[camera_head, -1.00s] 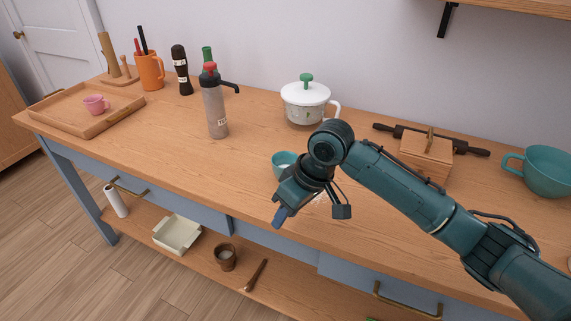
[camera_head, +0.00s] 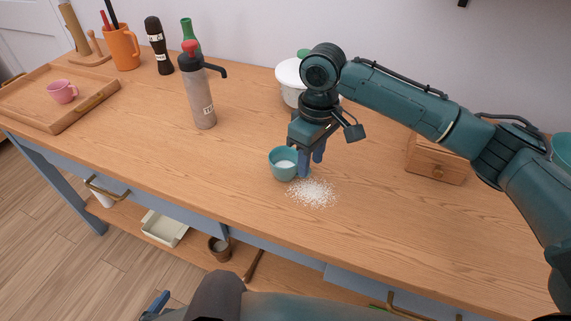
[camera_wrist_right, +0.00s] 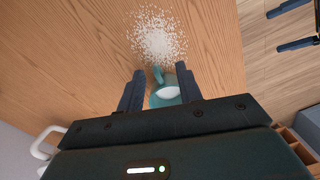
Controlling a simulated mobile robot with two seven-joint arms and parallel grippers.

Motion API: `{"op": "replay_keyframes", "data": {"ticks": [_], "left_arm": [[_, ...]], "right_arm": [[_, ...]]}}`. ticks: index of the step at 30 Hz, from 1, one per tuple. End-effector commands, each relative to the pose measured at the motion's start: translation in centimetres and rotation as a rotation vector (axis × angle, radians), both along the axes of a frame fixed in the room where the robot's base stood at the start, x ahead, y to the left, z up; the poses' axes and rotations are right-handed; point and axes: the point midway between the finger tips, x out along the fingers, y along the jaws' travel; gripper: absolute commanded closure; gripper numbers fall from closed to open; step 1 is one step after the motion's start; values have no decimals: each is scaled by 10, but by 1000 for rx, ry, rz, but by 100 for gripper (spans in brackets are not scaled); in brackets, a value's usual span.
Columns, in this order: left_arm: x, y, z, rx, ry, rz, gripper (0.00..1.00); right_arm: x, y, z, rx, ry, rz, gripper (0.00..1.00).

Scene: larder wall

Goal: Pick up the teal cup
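The teal cup (camera_head: 277,170) stands upright near the front of the counter, with white contents inside. In the right wrist view, the cup (camera_wrist_right: 166,101) shows between the fingers, its handle toward the white grains. My right gripper (camera_head: 312,166) is pointed down, just right of the cup in the head view. Its fingers (camera_wrist_right: 159,88) are spread, with no clear grip on the cup. My left gripper (camera_head: 155,306) barely shows at the bottom of the head view. Two separated fingers at the right wrist view's upper right look like the left gripper (camera_wrist_right: 294,26), open.
Spilled white grains (camera_head: 312,193) lie beside the cup. A white lidded pot (camera_head: 290,83) is behind my right arm, a wooden box (camera_head: 437,163) to the right. The front middle counter is clear.

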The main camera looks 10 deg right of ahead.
Motion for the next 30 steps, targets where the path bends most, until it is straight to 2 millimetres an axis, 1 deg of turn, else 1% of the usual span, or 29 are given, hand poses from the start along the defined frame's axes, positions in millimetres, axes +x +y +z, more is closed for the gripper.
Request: {"op": "replay_keyframes", "data": {"ticks": [5, 9, 13, 16, 22, 30], "left_arm": [[2, 0, 2, 0, -4, 0, 0], [3, 0, 4, 1, -6, 1, 0], [4, 1, 4, 2, -6, 2, 0], [4, 1, 4, 3, -6, 2, 0], [4, 1, 3, 3, -5, 3, 0], [4, 1, 3, 2, -5, 4, 0]], "right_arm": [[2, 0, -14, -1, 3, -1, 65], [8, 0, -35, -1, 2, -1, 65], [7, 1, -51, -1, 1, 1, 65], [7, 1, -56, 0, -1, 2, 65], [7, 1, -56, 0, -1, 2, 65], [7, 1, -56, 0, -1, 1, 87]]}}
